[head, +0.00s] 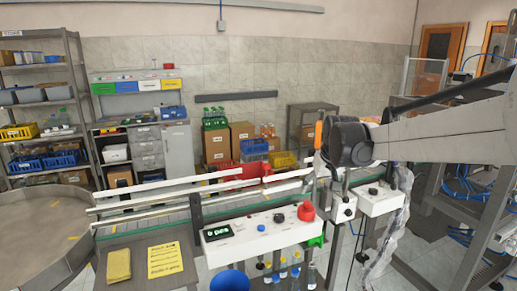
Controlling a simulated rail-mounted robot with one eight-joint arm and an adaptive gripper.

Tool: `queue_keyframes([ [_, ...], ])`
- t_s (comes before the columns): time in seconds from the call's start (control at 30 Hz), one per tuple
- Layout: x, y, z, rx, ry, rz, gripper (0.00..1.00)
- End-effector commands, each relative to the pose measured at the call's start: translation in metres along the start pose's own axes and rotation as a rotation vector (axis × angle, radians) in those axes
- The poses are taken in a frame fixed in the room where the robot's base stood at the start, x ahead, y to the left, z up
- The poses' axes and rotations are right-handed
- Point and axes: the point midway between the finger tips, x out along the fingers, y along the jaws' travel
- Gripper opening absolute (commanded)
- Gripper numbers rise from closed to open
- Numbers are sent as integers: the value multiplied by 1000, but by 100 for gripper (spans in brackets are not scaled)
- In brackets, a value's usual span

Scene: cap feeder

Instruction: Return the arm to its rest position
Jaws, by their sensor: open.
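A large grey arm link of mine (440,132) comes in from the right edge. It ends in a dark rounded joint (347,141) above the right part of the conveyor. I cannot make out any gripper fingers in the head view, so where my gripper is and what is near it does not show.
Below the arm stands a conveyor with white guide rails (190,188), a control box (262,232) with a red knob, and a second white box (378,200). A blue bowl (229,281) and several small bottles are in front. A round table (40,225) stands left. Shelves line the back wall.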

Motion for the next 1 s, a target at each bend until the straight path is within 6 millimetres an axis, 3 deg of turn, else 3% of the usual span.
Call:
queue_keyframes([
  [0.2,-48,-7,54,14,30,9,73],
  [0.5,-94,-16,135,32,71,19,73],
  [0.73,-113,-22,204,45,103,26,73],
  [1.0,-117,-28,286,62,140,33,73],
])
